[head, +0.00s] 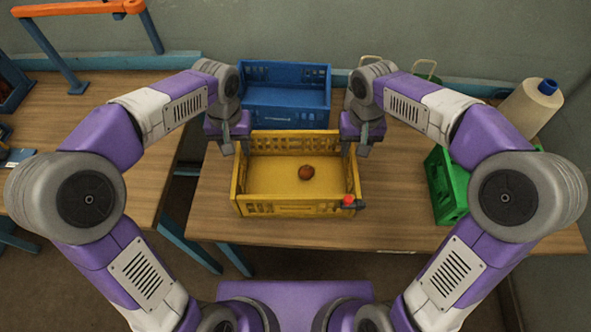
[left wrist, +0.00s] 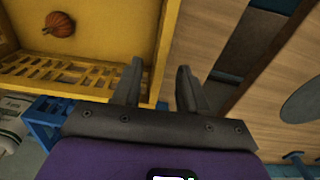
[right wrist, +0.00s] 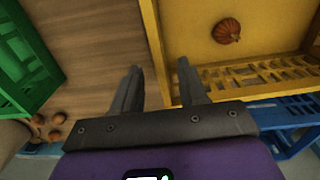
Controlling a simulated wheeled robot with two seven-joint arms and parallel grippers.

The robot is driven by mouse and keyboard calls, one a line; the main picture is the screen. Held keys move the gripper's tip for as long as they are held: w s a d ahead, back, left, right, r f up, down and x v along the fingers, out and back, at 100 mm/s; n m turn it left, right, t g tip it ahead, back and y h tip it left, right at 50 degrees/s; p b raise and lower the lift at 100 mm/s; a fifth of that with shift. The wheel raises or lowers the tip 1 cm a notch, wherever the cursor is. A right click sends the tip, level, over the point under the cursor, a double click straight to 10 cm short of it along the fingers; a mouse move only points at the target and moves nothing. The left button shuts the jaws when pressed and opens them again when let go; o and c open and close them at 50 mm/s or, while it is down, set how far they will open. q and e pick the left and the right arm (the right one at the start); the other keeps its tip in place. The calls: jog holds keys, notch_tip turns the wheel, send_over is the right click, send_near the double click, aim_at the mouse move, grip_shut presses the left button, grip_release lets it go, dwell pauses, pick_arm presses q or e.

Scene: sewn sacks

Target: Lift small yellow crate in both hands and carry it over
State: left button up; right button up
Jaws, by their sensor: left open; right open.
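The small yellow crate (head: 290,209) stands on the wooden table in the head view, with a small ribbed orange-brown thing (head: 306,173) lying inside. My left gripper (head: 228,146) is open at the crate's far left corner. In the left wrist view the crate's side wall (left wrist: 168,40) runs down between the spread fingers (left wrist: 160,78). My right gripper (head: 357,148) is open at the far right corner. In the right wrist view the other side wall (right wrist: 152,40) lies between its fingers (right wrist: 158,78). Whether the fingers touch the walls I cannot tell.
A blue crate (head: 285,118) stands close behind the yellow one. A green crate (head: 444,190) and a large cream cone with blue top (head: 530,108) are at the right. A small red thing (head: 348,201) is at the yellow crate's near right corner. Another table (head: 100,190) stands left across a gap.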

aim_at(238, 154)
pick_arm(q)
notch_tip(238, 154, down, 6)
jog(key=shift+f, duration=0.1)
pick_arm(e)
notch_tip(238, 154, down, 6)
jog(key=shift+f, duration=0.1)
pick_arm(q)
grip_shut()
pick_arm(e)
grip_shut()
